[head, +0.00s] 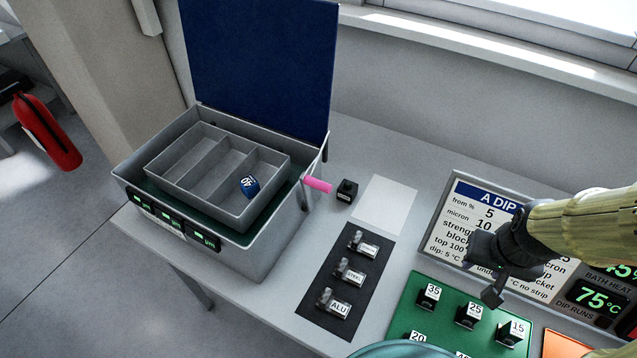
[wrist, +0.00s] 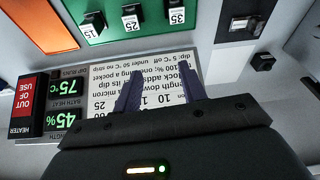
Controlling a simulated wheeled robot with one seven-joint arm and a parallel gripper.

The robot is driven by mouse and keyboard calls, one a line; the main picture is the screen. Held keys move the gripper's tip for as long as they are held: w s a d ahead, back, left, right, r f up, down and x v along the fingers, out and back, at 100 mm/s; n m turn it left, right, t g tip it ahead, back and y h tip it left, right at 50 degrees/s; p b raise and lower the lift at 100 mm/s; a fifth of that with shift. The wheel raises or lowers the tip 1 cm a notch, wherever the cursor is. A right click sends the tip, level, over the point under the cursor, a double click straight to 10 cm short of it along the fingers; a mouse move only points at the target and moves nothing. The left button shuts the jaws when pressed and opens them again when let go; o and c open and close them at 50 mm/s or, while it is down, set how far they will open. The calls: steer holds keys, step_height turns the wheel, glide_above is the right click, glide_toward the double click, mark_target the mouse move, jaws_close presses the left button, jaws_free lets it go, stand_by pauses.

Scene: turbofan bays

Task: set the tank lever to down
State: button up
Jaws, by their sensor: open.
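The tank (head: 270,262) is a grey box with its dark blue lid (head: 258,65) standing open. Its lever has a pink handle (head: 318,185) on a grey arm at the tank's right side, near the back corner. The handle sticks out to the right, roughly level with the rim. A grey divided tray (head: 178,190) sits high in the tank with a blue block marked 40 (head: 249,186) in it. My gripper (head: 493,290) is open and empty over the sign, well right of the lever. Its fingers also show in the wrist view (wrist: 160,88), where the lever is out of view.
A small black block (head: 347,191) stands close to the lever's tip, beside a white sheet (head: 385,204). A black panel with several labelled pieces (head: 345,285) lies in front. A green mat (head: 400,318) with numbered blocks and a dip sign (head: 455,225) lie to the right.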

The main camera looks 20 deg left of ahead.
mark_target(305, 179)
steer(key=w+a+f+n+t+y+b, duration=0.1)
steer(key=w+a+f+n+t+y, duration=0.2)
steer(key=w, duration=0.4)
steer(key=w+a+f+n+t+y, duration=0.1)
steer(key=w+a+f+n+t, duration=0.15)
steer(key=w+n, duration=0.35)
steer(key=a+n+g+y, duration=0.2)
steer(key=a+n+y, duration=0.2)
steer(key=a+y, duration=0.3)
steer(key=s+a+r+n+g+y+b, duration=0.1)
steer(key=s+a+r+n+g+y, duration=0.1)
steer(key=s+a+y, duration=0.4)
steer(key=n+g+y, duration=0.1)
steer(key=g, duration=0.1)
steer(key=shift+s+a+r+n+g, duration=0.2)
steer(key=shift+s+r+n+g, duration=0.1)
steer(key=shift+n+g, duration=0.1)
steer(key=a+p, duration=0.1)
steer(key=a, duration=0.4)
steer(key=w+a+p, duration=0.1)
steer(key=a+p, duration=0.1)
steer(key=a, duration=0.4)
steer(key=a+p, duration=0.1)
steer(key=a, duration=0.5)
steer(key=shift+w+a, duration=0.2)
steer(key=shift+w, duration=0.1)
